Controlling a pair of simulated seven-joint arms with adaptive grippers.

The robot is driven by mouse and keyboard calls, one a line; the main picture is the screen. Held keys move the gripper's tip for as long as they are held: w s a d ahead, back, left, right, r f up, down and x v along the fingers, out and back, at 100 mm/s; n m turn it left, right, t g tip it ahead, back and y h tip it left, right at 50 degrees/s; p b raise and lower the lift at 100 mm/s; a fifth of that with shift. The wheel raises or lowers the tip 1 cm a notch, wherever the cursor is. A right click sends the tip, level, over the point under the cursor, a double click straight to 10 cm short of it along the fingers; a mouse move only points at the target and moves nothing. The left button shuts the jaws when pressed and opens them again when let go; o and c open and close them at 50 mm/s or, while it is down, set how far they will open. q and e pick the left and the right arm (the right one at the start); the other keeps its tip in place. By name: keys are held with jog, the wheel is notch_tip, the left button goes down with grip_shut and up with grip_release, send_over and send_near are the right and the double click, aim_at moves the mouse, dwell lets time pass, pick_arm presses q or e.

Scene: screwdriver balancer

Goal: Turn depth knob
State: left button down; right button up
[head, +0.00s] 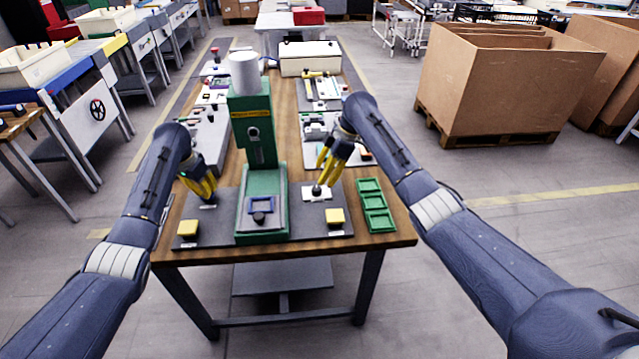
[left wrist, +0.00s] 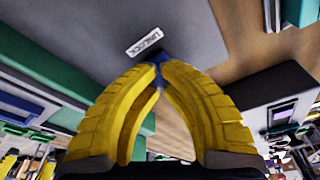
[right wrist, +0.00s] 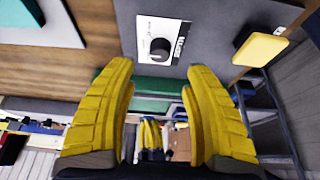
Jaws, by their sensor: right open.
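The depth knob is a round black knob (right wrist: 160,48) on a white plate with a dial and a printed label, on the grey mat. In the head view the knob (head: 316,188) sits right of the green press. My right gripper (right wrist: 158,75) is open, its fingertips apart and pointing at the knob from just above. Nothing is between its fingers. My left gripper (head: 209,200) is on the press's other side. In the left wrist view its fingertips (left wrist: 158,70) close around a small blue piece (left wrist: 158,58) beside an UNLOCK label (left wrist: 144,42).
The green press (head: 262,165) stands between my grippers. Yellow blocks stand on the mat at left (head: 188,228) and right (head: 335,217). A green compartment tray (head: 375,205) lies near the table's right edge. More equipment fills the table behind.

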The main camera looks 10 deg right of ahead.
jog(key=shift+v, duration=2.55)
pick_arm(q)
jog(key=shift+r, duration=3.55)
jog(key=shift+a, duration=0.15)
pick_arm(e)
jog(key=shift+w, duration=0.1)
